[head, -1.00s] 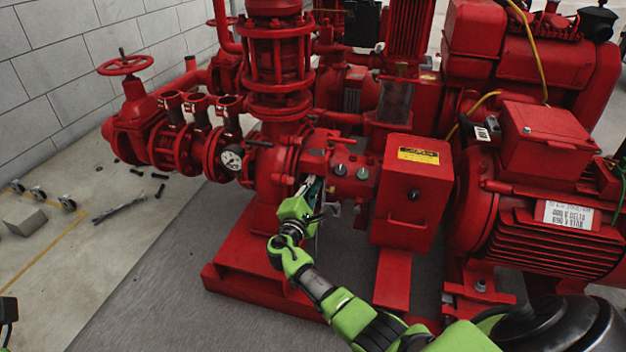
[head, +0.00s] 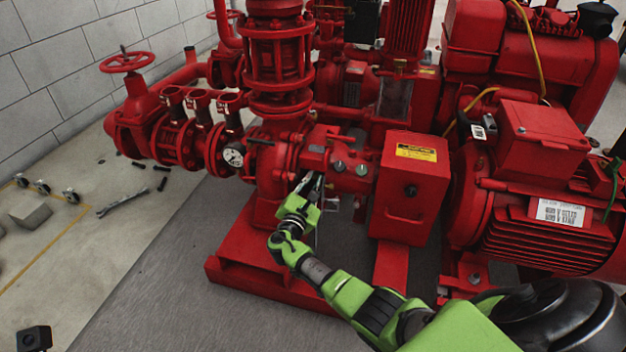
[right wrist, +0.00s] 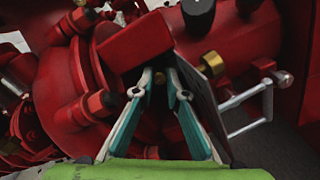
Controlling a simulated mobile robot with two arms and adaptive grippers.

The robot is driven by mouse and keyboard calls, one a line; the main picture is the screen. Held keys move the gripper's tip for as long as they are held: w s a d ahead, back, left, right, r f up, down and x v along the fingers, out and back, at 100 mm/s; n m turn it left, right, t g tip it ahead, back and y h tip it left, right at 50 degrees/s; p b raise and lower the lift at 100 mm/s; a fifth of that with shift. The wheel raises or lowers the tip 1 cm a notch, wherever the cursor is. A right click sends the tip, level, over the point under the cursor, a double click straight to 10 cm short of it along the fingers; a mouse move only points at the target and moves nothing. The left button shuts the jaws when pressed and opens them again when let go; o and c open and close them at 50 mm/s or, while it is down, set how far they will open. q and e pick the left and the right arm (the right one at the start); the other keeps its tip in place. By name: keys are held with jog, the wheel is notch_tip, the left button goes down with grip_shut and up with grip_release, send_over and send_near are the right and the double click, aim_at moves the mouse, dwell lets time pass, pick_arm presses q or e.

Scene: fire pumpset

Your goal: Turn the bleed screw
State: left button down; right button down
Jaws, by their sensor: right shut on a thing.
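The bleed screw (right wrist: 159,77) shows in the right wrist view as a small brass-coloured end on the red pump casing (right wrist: 85,85). My right gripper (right wrist: 160,76) has its teal-and-grey fingers closed together around it, and they hide most of it. In the head view the right gripper (head: 315,182) reaches in at the front of the pump, below the red casing. The screw itself cannot be made out there. My left gripper is not in view.
A pressure gauge (head: 233,157) is to the left. In the wrist view, a metal-handled valve (right wrist: 250,105) and a dark plate (right wrist: 205,95) are close on the right.

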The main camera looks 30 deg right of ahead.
jog(key=c, duration=2.4)
grip_release()
jog(key=shift+o, duration=0.5)
jog(key=v, duration=1.2)
jog(key=shift+w+a, duration=0.1)
